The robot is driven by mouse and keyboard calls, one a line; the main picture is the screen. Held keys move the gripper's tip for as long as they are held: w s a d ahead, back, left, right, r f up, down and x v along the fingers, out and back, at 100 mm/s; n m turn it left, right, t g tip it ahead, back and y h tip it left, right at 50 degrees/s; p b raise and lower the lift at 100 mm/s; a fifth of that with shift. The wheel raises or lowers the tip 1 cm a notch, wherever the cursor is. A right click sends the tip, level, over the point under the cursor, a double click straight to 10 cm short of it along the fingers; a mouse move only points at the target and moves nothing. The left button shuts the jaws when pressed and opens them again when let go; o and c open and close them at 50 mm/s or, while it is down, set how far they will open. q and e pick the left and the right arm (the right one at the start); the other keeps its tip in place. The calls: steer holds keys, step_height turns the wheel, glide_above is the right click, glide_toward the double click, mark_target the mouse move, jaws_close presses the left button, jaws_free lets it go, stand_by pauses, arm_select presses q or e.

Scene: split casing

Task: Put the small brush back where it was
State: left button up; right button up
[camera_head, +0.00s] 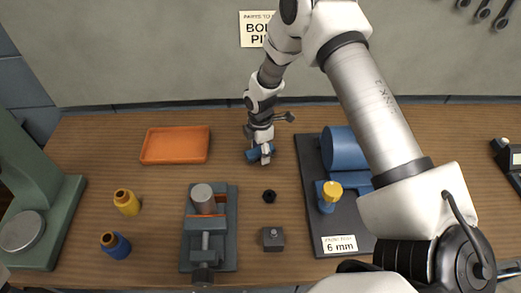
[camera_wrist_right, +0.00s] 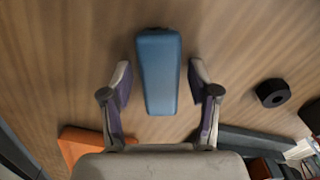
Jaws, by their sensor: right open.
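What looks like the small brush is a blue, bar-shaped piece (camera_head: 252,155) lying on the table right of the orange tray. In the right wrist view the blue bar (camera_wrist_right: 157,72) has a dark far end; no bristles can be made out. My right gripper (camera_head: 264,154) is over it, open, with one finger on each side. In the wrist view the fingertips (camera_wrist_right: 159,72) show gaps to both sides of the bar. Whether they are down at its height is hard to tell. My left gripper is not in view.
An orange tray (camera_head: 147,158) stands left, seemingly empty. A vise (camera_head: 192,240), a black ring (camera_head: 269,196) and a grey block (camera_head: 273,239) are nearer. A dark plate (camera_head: 310,220) with a blue casing (camera_head: 340,148) is right.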

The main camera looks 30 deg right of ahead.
step_height(320, 180, up, 12)
steer(key=b, duration=0.2)
steer(key=shift+b, duration=0.4)
steer(key=shift+r, duration=0.15)
stand_by(0.8)
